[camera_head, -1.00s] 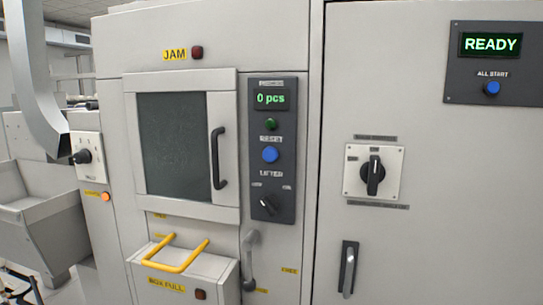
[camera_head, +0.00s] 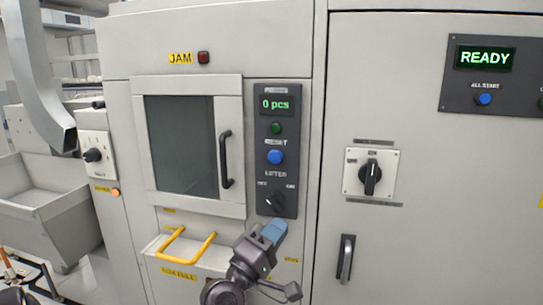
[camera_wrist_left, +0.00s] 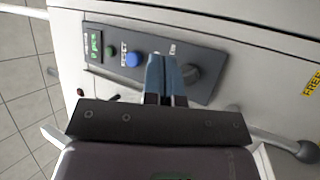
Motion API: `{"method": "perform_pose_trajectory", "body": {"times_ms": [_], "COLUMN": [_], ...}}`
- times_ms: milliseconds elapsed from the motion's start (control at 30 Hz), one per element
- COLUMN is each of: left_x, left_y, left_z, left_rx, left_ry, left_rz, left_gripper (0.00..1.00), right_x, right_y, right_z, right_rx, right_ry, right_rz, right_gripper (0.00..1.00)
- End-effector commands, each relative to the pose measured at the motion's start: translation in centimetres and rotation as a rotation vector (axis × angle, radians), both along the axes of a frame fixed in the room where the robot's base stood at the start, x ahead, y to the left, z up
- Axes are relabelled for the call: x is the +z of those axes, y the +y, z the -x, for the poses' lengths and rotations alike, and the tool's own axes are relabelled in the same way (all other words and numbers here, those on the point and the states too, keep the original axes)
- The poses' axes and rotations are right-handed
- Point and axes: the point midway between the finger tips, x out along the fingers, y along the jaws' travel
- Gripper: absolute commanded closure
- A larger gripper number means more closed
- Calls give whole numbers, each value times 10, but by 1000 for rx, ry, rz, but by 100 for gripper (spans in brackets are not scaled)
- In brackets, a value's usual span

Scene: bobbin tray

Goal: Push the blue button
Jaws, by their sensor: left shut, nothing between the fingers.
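A round blue button (camera_head: 275,157) labelled RESET sits on the dark control panel (camera_head: 263,185), under a green button (camera_head: 276,128) and a "0 pcs" display. It also shows in the left wrist view (camera_wrist_left: 132,60), to the left of the fingertips. Another blue button (camera_head: 484,99), labelled ALL START, is on the upper right panel under a READY display. My left gripper (camera_head: 273,232) is shut and empty, in front of the panel's lower end, below the RESET button and apart from it. In the left wrist view its blue fingers (camera_wrist_left: 164,75) are together. My right gripper is not in view.
A black lifter knob (camera_head: 274,201) is just above my left gripper. A windowed door with a black handle (camera_head: 226,160) is left of the panel. A yellow handle (camera_head: 186,250) juts out at lower left. A rotary switch (camera_head: 370,177) is on the right cabinet.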

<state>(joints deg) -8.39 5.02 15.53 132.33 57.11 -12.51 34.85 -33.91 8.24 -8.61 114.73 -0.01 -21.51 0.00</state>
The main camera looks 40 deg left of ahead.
Motion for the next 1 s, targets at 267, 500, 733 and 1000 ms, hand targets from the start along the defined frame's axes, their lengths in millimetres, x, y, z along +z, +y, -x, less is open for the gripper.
{"method": "perform_pose_trajectory", "body": {"times_ms": [267, 500, 733, 1000], "left_x": [96, 109, 108, 107], "left_y": [19, 22, 22, 29], "left_z": [19, 24, 24, 10], "left_rx": [-132, -163, -162, -162], "left_ry": [-250, -290, -288, -288], "left_rz": [291, 342, 340, 339], "left_gripper": [100, 100, 100, 100], "right_x": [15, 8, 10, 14], "right_y": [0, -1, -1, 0], "right_z": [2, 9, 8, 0], "right_rx": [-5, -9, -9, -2], "right_ry": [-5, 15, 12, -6], "right_rz": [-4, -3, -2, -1], "right_gripper": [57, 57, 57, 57]}}
